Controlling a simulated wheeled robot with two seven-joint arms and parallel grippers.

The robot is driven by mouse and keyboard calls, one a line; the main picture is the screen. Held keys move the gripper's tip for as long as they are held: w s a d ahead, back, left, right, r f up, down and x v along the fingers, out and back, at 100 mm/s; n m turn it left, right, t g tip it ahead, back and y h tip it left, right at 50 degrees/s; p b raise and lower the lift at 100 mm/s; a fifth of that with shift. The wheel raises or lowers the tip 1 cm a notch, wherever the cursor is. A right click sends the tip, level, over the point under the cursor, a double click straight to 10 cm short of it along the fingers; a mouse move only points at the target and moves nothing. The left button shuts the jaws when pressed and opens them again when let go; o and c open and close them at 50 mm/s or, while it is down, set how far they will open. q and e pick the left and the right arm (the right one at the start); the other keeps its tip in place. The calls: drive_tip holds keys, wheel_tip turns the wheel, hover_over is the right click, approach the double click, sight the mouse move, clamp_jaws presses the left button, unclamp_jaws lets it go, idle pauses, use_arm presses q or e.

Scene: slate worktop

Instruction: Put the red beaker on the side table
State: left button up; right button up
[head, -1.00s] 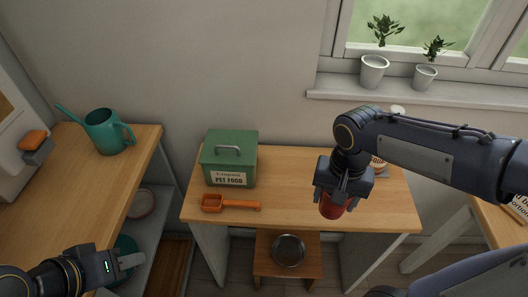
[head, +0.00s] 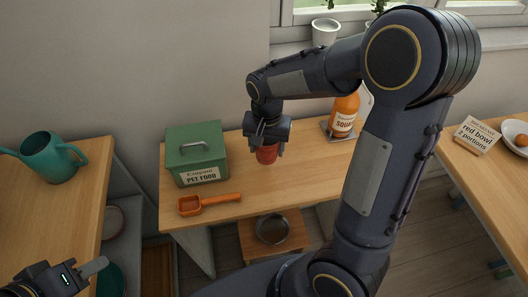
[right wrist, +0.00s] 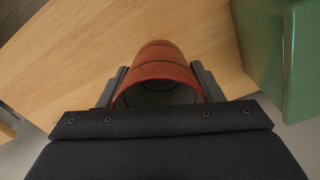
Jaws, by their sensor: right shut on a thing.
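The red beaker (head: 267,154) is held in my right gripper (head: 267,146), over the middle wooden table (head: 300,183) and right of the green pet food box. In the right wrist view the beaker (right wrist: 160,66) sits between the two fingers of my right gripper (right wrist: 160,84), its open rim facing the camera. I cannot tell whether its base touches the tabletop. My left gripper (head: 95,268) is at the lower left of the head view, apart from the beaker. Its finger opening is not clear.
The green pet food box (head: 196,155) and an orange scoop (head: 208,203) are on the table's left part. An orange soup bottle (head: 344,115) stands at its back right. A metal bowl (head: 272,229) is on a low stool. A teal watering can (head: 52,158) stands on the left counter.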

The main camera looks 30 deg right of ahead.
sight(264, 153)
drive_tip(key=shift+w+f, duration=0.5)
drive_tip(key=shift+f, duration=0.1)
drive_tip(key=shift+w+f, duration=0.15)
drive_tip(key=shift+f, duration=1.55)
drive_tip(key=shift+f, duration=0.2)
drive_tip(key=o, duration=1)
drive_tip(key=shift+c, duration=0.2)
drive_tip(key=shift+r, duration=0.15)
